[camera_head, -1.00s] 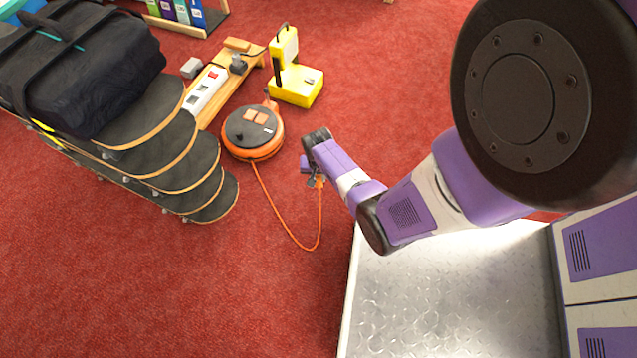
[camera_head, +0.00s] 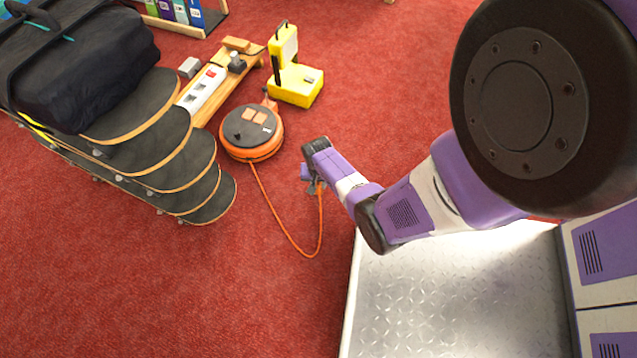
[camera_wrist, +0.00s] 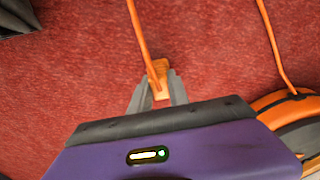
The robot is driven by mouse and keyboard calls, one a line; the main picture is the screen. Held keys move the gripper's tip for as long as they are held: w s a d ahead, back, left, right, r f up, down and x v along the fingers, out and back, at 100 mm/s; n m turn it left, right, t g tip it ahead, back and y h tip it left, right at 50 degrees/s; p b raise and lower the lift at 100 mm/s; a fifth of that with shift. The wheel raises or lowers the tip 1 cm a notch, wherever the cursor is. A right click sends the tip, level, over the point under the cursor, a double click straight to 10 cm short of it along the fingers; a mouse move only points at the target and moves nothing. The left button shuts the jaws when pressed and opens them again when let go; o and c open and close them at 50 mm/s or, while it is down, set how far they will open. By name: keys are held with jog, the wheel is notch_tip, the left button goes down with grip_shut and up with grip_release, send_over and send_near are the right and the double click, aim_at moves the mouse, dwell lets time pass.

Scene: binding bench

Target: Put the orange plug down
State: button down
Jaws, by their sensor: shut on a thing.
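The orange plug (camera_wrist: 160,80) sits between the two grey fingers of my gripper (camera_wrist: 158,95) in the wrist view, with its orange cable running up out of the picture. In the head view my gripper (camera_head: 315,187) hangs over the red carpet, to the right of the orange cable reel (camera_head: 252,132). The plug itself is mostly hidden there, and the orange cable (camera_head: 305,252) loops from the reel over the carpet up to my gripper. I cannot tell whether the plug touches the floor. The reel also shows at the right edge in the wrist view (camera_wrist: 288,102).
A white power strip (camera_head: 203,90) lies on a wooden board behind the reel. A yellow tool (camera_head: 296,85) stands at the back. Stacked skateboards (camera_head: 205,195) with a black bag (camera_head: 85,65) fill the left. Red carpet (camera_head: 200,290) in front is clear.

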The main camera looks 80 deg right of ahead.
jog(key=c, duration=1.3)
grip_release()
jog(key=shift+o, duration=0.2)
jog(key=shift+r, duration=0.1)
notch_tip(320, 180, up, 12)
jog(key=a+p, duration=0.1)
jog(key=p, duration=0.7)
jog(key=w+a+r+n+t+h, duration=0.1)
jog(key=a+r+n+t, duration=0.25)
jog(key=a, duration=0.65)
jog(key=a+r+n+t+h, duration=0.15)
jog(key=a+r+n, duration=0.3)
jog(key=a, duration=0.55)
jog(key=s+a+r+n+t+y, duration=0.1)
jog(key=s+a+r+n+t, duration=0.1)
jog(key=r, duration=0.9)
jog(key=s+a+r+n+t+y, duration=0.1)
jog(key=s+a+r+n+t, duration=0.1)
jog(key=r, duration=0.9)
jog(key=s+a+r+n+t+y, duration=0.2)
jog(key=a+r+n+t, duration=0.2)
jog(key=a+r, duration=0.3)
notch_tip(320, 180, up, 5)
jog(key=shift+s+r+t, duration=0.1)
jog(key=shift+s+t, duration=0.1)
jog(key=shift+t, duration=0.7)
